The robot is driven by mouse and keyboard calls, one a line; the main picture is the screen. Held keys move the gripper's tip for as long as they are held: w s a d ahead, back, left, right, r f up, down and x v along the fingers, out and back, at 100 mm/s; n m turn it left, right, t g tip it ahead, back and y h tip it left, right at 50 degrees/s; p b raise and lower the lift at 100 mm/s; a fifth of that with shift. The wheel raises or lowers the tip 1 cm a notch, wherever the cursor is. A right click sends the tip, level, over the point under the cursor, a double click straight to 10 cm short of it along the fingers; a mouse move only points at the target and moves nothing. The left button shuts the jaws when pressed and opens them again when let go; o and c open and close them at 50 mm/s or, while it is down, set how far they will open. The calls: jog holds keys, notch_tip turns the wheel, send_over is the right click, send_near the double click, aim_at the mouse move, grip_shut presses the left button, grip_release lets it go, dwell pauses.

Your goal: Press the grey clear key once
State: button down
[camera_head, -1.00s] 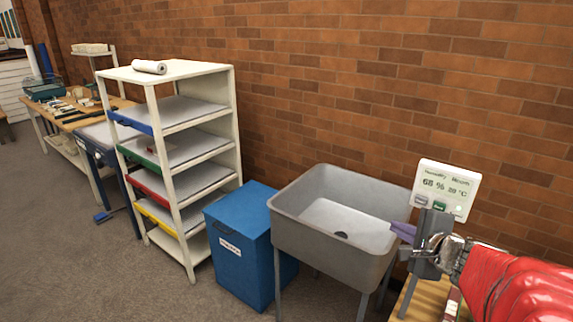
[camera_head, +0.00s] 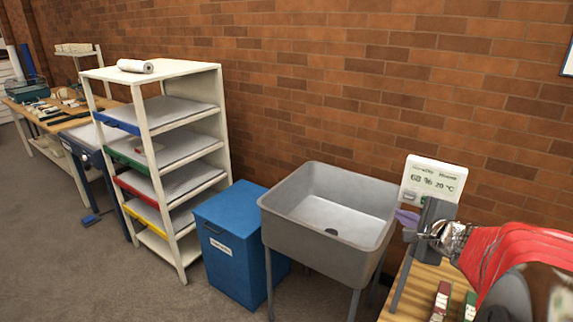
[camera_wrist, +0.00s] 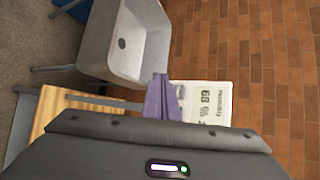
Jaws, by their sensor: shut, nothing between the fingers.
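The white humidity display panel (camera_head: 434,180) is fixed upright near the brick wall, reading 68 % and 20 °C. Its grey key (camera_head: 409,195) shows at the panel's lower left, just above my fingertips. My gripper (camera_head: 405,217) is shut and empty, its purple fingers pointing left, in front of the panel's lower left. In the wrist view the panel (camera_wrist: 208,101) appears turned on its side beyond my purple fingers (camera_wrist: 159,97). The grey key (camera_wrist: 180,90) is close beside the fingertips there. I cannot tell whether they touch it. My gripper body hides the panel's lower right keys.
A wooden table (camera_head: 404,302) stands below the panel, with small red and green items (camera_head: 440,300) on it. A grey sink (camera_head: 330,215) is left of it, then a blue bin (camera_head: 235,245) and a white shelf rack (camera_head: 165,150). Open floor lies in front.

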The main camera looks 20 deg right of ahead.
aim_at(403, 198)
jog(key=w+d, duration=0.1)
jog(key=d, duration=0.1)
jog(key=w+d, duration=0.2)
jog(key=shift+w+d, duration=0.2)
jog(key=shift+w+d, duration=0.1)
dwell(2.0)
jog(key=shift+w+d+r, duration=0.1)
jog(key=shift+w+d, duration=0.1)
jog(key=shift+d, duration=0.05)
jog(key=shift+w+d, duration=0.3)
jog(key=shift+d, duration=0.05)
dwell(1.2)
jog(key=shift+s+a, duration=0.55)
jog(key=shift+a, duration=0.15)
dwell(0.4)
jog(key=shift+s+a, duration=0.8)
jog(key=shift+a, duration=0.2)
jog(key=shift+s+a, duration=0.75)
jog(key=shift+a, duration=0.25)
